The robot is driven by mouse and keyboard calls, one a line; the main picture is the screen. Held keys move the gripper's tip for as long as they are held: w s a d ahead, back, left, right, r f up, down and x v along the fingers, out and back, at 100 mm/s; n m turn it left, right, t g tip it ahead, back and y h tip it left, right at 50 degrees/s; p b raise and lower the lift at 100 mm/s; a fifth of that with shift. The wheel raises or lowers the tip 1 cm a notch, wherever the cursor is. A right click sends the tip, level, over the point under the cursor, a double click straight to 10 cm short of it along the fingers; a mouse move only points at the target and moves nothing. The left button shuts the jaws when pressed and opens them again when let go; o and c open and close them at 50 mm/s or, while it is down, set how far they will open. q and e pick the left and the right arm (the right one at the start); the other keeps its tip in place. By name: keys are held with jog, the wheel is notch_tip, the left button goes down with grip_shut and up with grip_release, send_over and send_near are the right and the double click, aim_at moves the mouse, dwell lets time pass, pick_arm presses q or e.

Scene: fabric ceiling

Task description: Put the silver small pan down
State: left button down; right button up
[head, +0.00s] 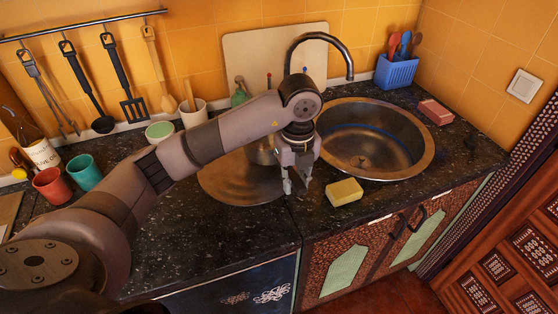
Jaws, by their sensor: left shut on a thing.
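The silver small pan (261,154) shows only in part, behind my left wrist, over the round metal drainboard (222,186). My left arm reaches in from the left, and my left gripper (297,184) points down at the drainboard's right edge. It is shut on the pan; the grip point itself is mostly hidden. I cannot tell whether the pan touches the drainboard. My right gripper is not in view.
A round sink (390,150) with a tap (347,62) lies to the right. A yellow sponge (344,191) sits near the counter's front edge. Red (50,185) and teal (85,172) cups stand at left. The dark counter (245,232) is clear in front of the drainboard.

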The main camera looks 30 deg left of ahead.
aim_at(260, 151)
pick_arm(q)
jog(key=w+a+p, duration=0.1)
jog(key=w+a, duration=0.1)
jog(key=a, duration=0.1)
jog(key=w+a, duration=0.3)
jog(key=shift+w+a+r+p, duration=0.1)
jog(key=shift+w+a+p, duration=0.1)
jog(key=shift+w+p, duration=0.15)
jog(key=shift+a, duration=0.1)
notch_tip(260, 151, down, 3)
jog(key=shift+f+p, duration=0.1)
jog(key=shift+p, duration=0.75)
jog(key=shift+f, duration=0.15)
jog(key=c, duration=1.5)
grip_release()
jog(key=shift+o, duration=0.2)
